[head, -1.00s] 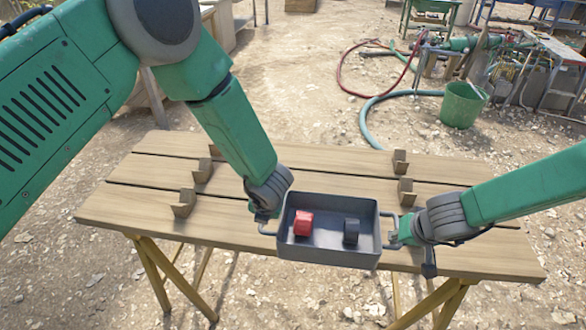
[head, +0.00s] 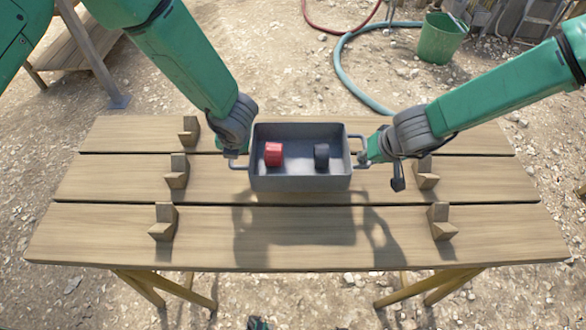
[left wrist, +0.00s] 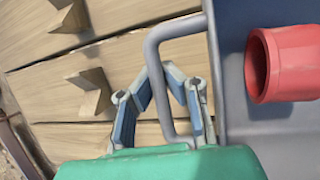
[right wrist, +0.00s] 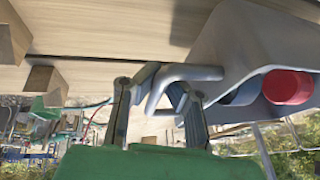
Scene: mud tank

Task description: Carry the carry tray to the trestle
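The grey carry tray (head: 300,184) holds a red ring-like piece (head: 273,154) and a dark piece (head: 321,155). It is level and appears raised above the plank-topped trestle (head: 300,225), with its shadow on the planks. My left gripper (head: 236,163) is shut on the tray's left handle (left wrist: 155,75); its fingers close from both sides in the left wrist view. My right gripper (head: 368,157) is shut on the right handle (right wrist: 165,82). The tray's underside is hidden in the head view.
Several wooden corner blocks, such as one at front left (head: 163,222) and one at front right (head: 440,222), stand on the trestle either side of the tray, with bare planks between. Behind lie a hose (head: 350,75) and a green bucket (head: 441,38) on gravel.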

